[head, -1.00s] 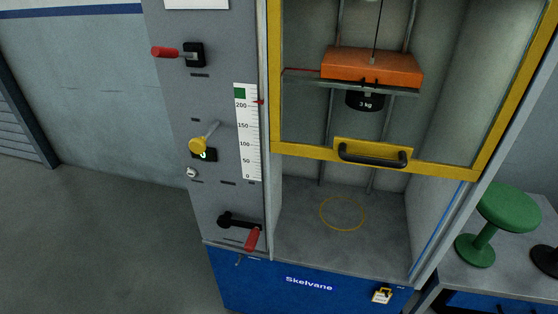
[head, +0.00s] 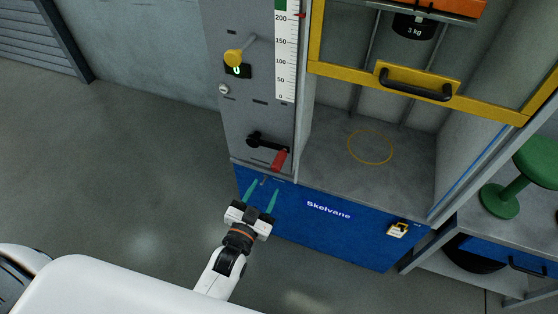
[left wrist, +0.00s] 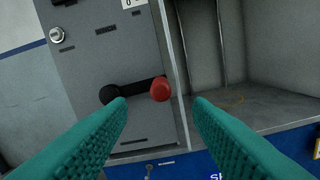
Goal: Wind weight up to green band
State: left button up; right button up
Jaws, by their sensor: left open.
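The crank has a black arm (head: 265,143) and a red handle (head: 279,160), low on the grey panel. My left gripper (head: 263,186) is open and empty, just below the crank in the head view. In the left wrist view the red handle (left wrist: 160,88) shows ahead between the two teal fingers (left wrist: 160,120), apart from them. The weight (head: 415,26), black and marked 3 kg, hangs under an orange block (head: 452,5). The scale (head: 287,50) carries a small red pointer (head: 300,15) a little above the 200 mark; its top is cut off. My right gripper is out of view.
A yellow-framed guard with a black handle (head: 415,85) hangs above the chamber floor, which bears a yellow ring (head: 370,146). A yellow knob (head: 234,57) sticks out above the crank. Open floor lies left.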

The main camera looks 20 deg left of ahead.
aim_at(279, 161)
pick_arm(q)
jog(key=w, duration=0.7)
jog(key=w+d, duration=0.1)
jog(key=w, duration=0.3)
jog(key=shift+w+f, duration=0.1)
jog(key=shift+w, duration=0.1)
